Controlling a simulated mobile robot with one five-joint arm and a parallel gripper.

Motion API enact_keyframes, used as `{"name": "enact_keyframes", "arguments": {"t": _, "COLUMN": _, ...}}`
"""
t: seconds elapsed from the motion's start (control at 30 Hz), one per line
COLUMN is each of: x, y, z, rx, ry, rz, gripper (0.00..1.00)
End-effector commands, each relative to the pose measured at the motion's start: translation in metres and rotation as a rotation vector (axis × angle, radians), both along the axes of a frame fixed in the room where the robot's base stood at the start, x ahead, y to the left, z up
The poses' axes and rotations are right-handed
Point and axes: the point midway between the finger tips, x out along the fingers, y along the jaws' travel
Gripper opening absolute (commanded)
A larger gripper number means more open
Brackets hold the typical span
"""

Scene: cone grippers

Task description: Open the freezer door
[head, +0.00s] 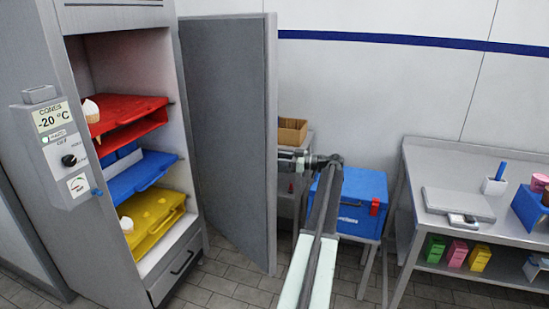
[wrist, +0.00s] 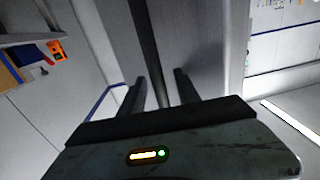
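The freezer (head: 178,268) stands at the left of the head view. Its grey door (head: 228,130) is swung wide open to the right, and the shelves inside show. My gripper (wrist: 160,82) is at the far side of the door's free edge; the door hides its fingertips in the head view. In the wrist view the two dark fingers are apart, with a dark upright bar (wrist: 147,40), likely the door handle, between them. Gaps show on both sides of the bar. The door's outer face (wrist: 205,40) fills the middle behind it.
Red (head: 120,108), blue (head: 140,172) and yellow (head: 150,210) trays sit inside the freezer. A control panel (head: 58,150) is on its left. A blue cool box (head: 362,190) and a steel table (head: 425,225) stand right of the door. Tiled floor shows below.

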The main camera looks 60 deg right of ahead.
Motion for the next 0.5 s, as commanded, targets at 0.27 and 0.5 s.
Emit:
{"name": "enact_keyframes", "arguments": {"t": 0.27, "x": 0.002, "y": 0.001, "z": 0.000, "rx": 0.000, "ry": -0.001, "rz": 0.002, "gripper": 0.38}}
{"name": "enact_keyframes", "arguments": {"t": 0.5, "x": -0.021, "y": -0.006, "z": 0.000, "rx": 0.000, "ry": -0.001, "rz": -0.002, "gripper": 0.38}}
